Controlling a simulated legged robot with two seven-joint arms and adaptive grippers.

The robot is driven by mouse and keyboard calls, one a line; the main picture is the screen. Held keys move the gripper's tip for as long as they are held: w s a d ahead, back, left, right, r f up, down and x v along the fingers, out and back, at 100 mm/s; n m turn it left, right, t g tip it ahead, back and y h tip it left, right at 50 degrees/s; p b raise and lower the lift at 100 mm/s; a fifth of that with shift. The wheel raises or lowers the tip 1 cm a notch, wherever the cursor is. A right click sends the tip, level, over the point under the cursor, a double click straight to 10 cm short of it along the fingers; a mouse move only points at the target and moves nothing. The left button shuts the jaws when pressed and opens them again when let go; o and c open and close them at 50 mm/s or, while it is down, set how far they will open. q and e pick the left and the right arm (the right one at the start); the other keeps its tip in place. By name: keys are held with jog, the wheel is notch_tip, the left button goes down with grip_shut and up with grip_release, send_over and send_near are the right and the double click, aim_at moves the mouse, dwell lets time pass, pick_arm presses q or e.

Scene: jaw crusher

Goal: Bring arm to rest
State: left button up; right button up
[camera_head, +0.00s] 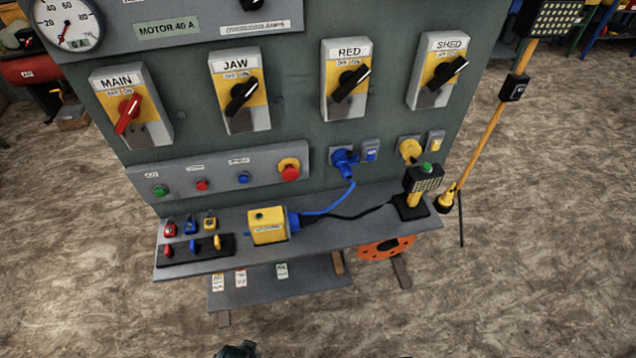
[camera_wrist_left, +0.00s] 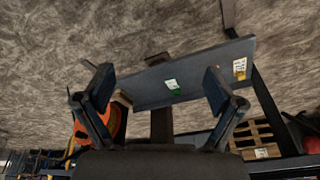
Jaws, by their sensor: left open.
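My left gripper (camera_wrist_left: 158,92) shows in the left wrist view with its two dark fingers spread wide and nothing between them. Beyond the fingers is the lower grey shelf (camera_wrist_left: 185,82) with its paper tags, seen upside down; a gap seems to lie between it and the fingers, but the distance is hard to judge. In the head view, the lower shelf (camera_head: 300,283) sits under the panel. A small dark piece shows at the bottom edge of the head view; I cannot tell which part it is. My right gripper is in neither view.
The grey control panel (camera_head: 300,130) carries rotary switches and buttons. An orange disc (camera_head: 385,248) is beside the lower shelf. The dirt floor (camera_head: 520,290) in front is clear.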

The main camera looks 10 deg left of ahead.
pick_arm(q)
jog(key=s+f+p, duration=0.1)
jog(key=s+f, duration=0.1)
jog(key=f, duration=0.8)
jog(key=s+f, duration=0.3)
jog(key=f, duration=0.7)
jog(key=shift+a+f+g+p, duration=0.15)
jog(key=shift+f+g+p, duration=0.2)
jog(key=shift+g+p, duration=0.05)
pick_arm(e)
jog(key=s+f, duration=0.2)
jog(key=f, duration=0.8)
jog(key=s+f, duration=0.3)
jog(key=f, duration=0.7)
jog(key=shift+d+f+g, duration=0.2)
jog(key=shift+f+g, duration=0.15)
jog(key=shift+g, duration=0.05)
